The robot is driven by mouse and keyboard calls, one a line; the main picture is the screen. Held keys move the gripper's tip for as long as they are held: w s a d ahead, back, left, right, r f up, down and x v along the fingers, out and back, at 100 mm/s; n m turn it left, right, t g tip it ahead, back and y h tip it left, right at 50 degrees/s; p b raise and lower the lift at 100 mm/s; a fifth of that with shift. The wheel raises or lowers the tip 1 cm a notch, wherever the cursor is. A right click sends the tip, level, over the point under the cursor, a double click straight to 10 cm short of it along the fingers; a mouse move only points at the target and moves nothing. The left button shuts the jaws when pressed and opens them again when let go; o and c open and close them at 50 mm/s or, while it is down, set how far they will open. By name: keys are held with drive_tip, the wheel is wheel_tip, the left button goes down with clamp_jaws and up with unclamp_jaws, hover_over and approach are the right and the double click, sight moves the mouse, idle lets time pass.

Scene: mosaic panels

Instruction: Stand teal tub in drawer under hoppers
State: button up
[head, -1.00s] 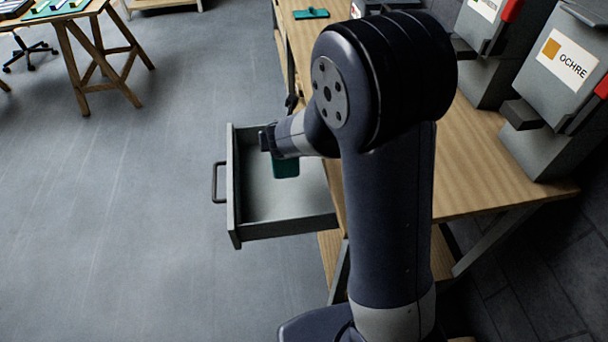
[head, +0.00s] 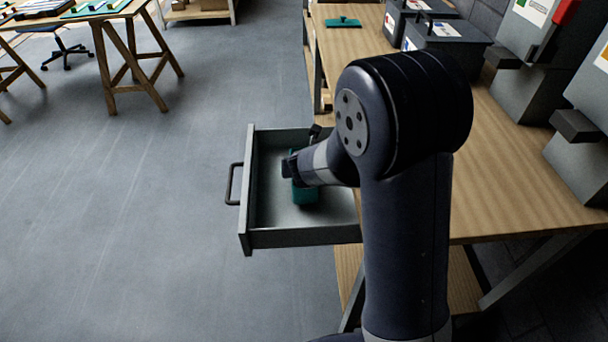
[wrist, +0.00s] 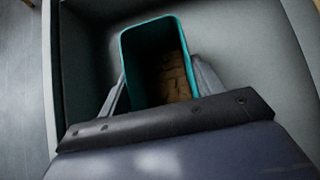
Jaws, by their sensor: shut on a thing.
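The teal tub (head: 306,195) is inside the open grey drawer (head: 290,238), which is pulled out from under the workbench. In the wrist view the tub (wrist: 124,62) looks upright and holds brown pieces at its bottom. My gripper (head: 292,168) reaches down into the drawer, and in the wrist view its two fingers (wrist: 158,88) are on either side of the tub, shut on it. The drawer's walls (wrist: 50,75) surround the tub. Whether the tub's base touches the drawer floor I cannot tell. Grey hoppers (head: 535,65) stand on the bench at the right.
The wooden bench top (head: 500,180) lies right of the drawer. Dark lidded bins (head: 445,45) and a teal lid-like piece with a knob (head: 343,22) are at its far end. The floor (head: 120,220) left of the drawer is clear. A trestle table (head: 125,50) stands far left.

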drive_tip(key=shift+f, duration=0.75)
drive_tip(key=shift+r, duration=0.1)
drive_tip(key=o, duration=0.8)
drive_tip(key=shift+f+b, duration=0.2)
drive_tip(key=shift+b, duration=0.15)
drive_tip(key=o, duration=0.5)
drive_tip(key=shift+r, duration=0.1)
